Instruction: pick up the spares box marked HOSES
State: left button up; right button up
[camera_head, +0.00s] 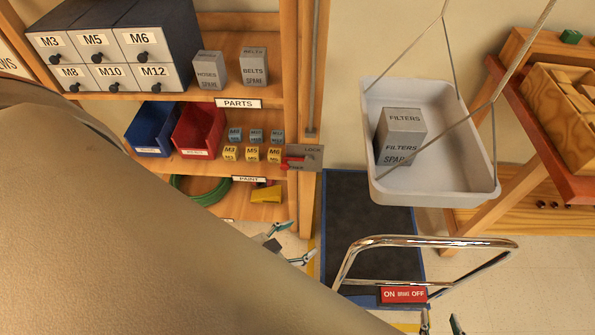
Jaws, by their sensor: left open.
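The grey spares box marked HOSES (208,72) stands upright on the shelf above the PARTS label, left of a similar grey box marked BELTS (254,69). A third grey box, marked FILTERS (403,130), sits in the hanging light-grey tray (433,192). My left gripper (297,242) is open and empty, below and to the right of the HOSES box, near the lower right of the shelving. My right gripper (440,319) shows only its two fingertips at the bottom edge; they are apart with nothing visible between them.
Labelled drawers (115,45) stand left of the HOSES box. Blue (152,127) and red (200,128) bins and small blocks fill the shelf below. A lock lever (304,158) is on the right post. A chrome rail (430,242) stands front right. My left arm covers the lower left.

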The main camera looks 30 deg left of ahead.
aim_at(209, 66)
jog(key=k+l+u, duration=0.1)
jog(key=u, duration=0.4)
jog(key=k+u, duration=0.25)
jog(key=u, duration=0.25)
jog(key=k+u, duration=0.2)
jog(key=u, duration=0.25)
jog(key=i+j+z, duration=0.3)
jog(key=i+j, duration=0.05)
jog(key=j, duration=0.1)
